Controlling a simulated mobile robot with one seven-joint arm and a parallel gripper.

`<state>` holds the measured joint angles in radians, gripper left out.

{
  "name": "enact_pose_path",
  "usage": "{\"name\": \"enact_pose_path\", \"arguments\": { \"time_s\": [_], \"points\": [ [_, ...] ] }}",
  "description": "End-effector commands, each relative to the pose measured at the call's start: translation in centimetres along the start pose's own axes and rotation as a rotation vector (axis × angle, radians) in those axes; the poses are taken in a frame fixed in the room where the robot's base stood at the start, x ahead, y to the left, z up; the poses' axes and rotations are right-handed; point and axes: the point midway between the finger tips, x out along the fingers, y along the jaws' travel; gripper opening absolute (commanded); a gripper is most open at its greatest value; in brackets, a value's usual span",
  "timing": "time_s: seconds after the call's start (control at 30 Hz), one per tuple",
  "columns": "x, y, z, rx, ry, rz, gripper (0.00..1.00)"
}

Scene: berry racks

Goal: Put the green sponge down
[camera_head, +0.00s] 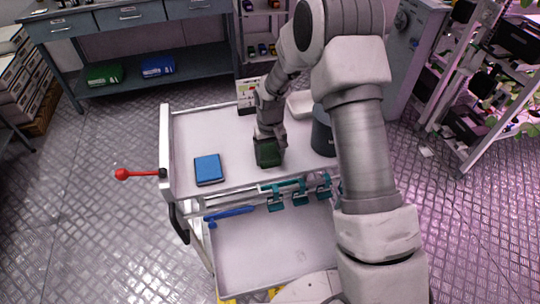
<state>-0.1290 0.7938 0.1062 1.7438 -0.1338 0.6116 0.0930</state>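A dark green block, which I take for the green sponge (268,152), is at the end of my gripper (267,138), over the white top of the cart (232,120). My gripper points down and its fingers meet the green sponge's upper part. The sponge's lower edge is at or very near the cart top; I cannot tell if it touches. The fingertips are small and partly hidden by the wrist.
A blue box-like item (208,169) lies left of the sponge on the cart. A dark grey container (322,131) and a white tray (300,104) stand to the right. A small card box (247,95) is behind. A red-knobbed lever (122,174) sticks out left.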

Motion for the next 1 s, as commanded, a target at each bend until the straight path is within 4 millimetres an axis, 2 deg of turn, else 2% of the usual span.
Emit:
{"name": "enact_pose_path", "arguments": {
  "time_s": [0.03, 0.1, 0.47, 0.57, 0.9, 1.0],
  "points": [
    [0.0, 0.0, 0.0, 0.0, 0.0, 0.0, 0.87],
    [0.0, 0.0, 0.0, 0.0, 0.0, 0.0, 0.99],
    [-0.7, 0.0, 0.0, 0.0, 0.001, 0.0, 1.0],
    [-2.2, 0.0, -0.1, 0.0, 0.004, 0.0, 1.0],
    [-9.4, 0.0, -0.1, 0.0, 0.005, 0.0, 1.0],
    [-10.9, 0.0, -0.1, 0.0, 0.003, 0.0, 1.0]
  ]
}}
